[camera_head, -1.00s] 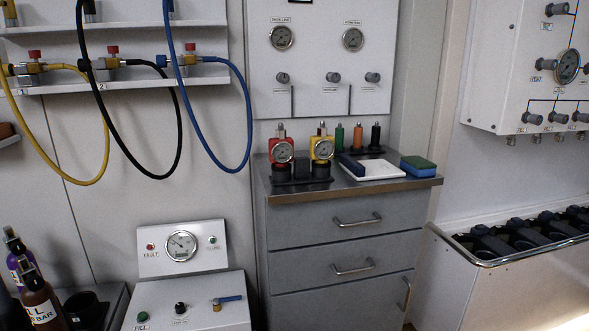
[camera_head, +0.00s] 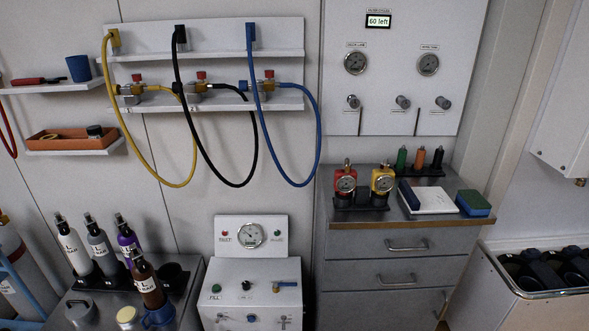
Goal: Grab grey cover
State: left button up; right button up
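A round grey piece (camera_head: 80,311), which looks like the grey cover, sits at the front left of the low grey table, near the bottom edge of the head view. It stands apart from the bottles behind it. Its lower part is close to the picture edge. Neither of my grippers is in view.
Several labelled bottles stand behind it, with a brown bottle (camera_head: 146,281), a pale jar (camera_head: 129,317) and a blue mug (camera_head: 159,316) to its right. A fill panel box (camera_head: 251,291) is further right. A blue-framed trolley with a cylinder (camera_head: 22,283) is at left.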

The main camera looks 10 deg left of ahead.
aim_at(79, 312)
jog(key=u, duration=2)
